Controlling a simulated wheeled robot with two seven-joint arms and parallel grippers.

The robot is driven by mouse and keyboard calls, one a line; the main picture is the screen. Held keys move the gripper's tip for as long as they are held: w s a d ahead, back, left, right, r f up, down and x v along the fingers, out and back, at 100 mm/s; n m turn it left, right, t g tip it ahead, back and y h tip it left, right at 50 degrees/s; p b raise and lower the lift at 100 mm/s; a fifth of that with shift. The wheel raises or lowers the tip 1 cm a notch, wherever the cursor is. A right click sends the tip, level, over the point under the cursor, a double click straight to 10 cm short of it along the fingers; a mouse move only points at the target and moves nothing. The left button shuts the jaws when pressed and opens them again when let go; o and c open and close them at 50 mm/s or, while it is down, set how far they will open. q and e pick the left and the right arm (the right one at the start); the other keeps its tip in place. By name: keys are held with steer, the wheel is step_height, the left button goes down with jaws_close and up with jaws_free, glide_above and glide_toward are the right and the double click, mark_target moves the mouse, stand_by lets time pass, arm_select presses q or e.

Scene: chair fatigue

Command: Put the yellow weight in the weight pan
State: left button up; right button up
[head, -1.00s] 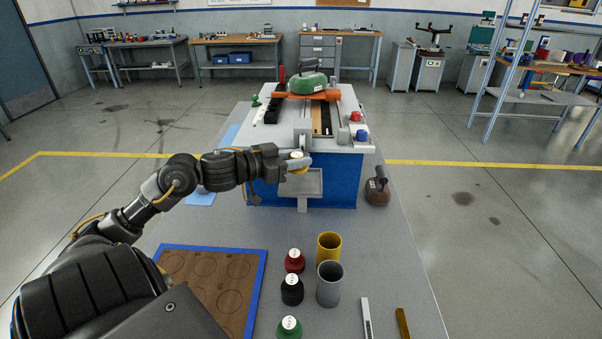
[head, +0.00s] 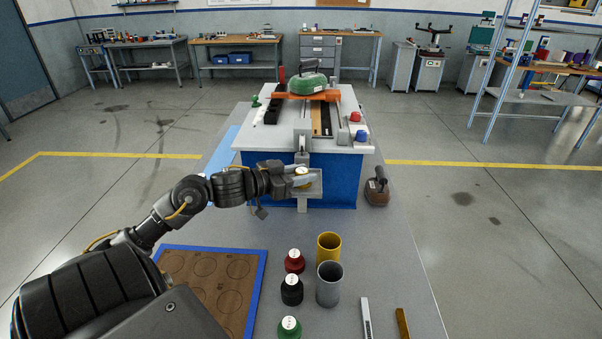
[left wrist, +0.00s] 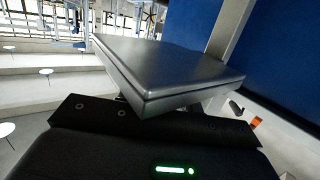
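The yellow weight (head: 303,184), with a pale top, is between the fingers of my left gripper (head: 302,178), which is shut on it. In the head view it appears over the grey square weight pan (head: 317,190) on the front of the blue machine. The gripper and weight cover much of the pan, so I cannot tell whether the weight touches it. In the left wrist view, a grey metal slab fills the middle; I cannot tell whether it is the pan or a finger. The weight is not distinguishable there. My right gripper is not in view.
The blue machine (head: 333,190) stands directly behind the pan. Red (head: 294,264), black (head: 291,294) and green (head: 289,330) weights stand nearer, beside yellow (head: 328,247) and grey (head: 329,286) cylinders. A blue-edged board (head: 258,290) lies left; a dark handled block (head: 376,194) stands right.

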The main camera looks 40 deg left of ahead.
arm_select(q)
steer(key=o, duration=0.3)
steer(key=shift+r, duration=0.1)
steer(key=v, duration=1.2)
stand_by(0.4)
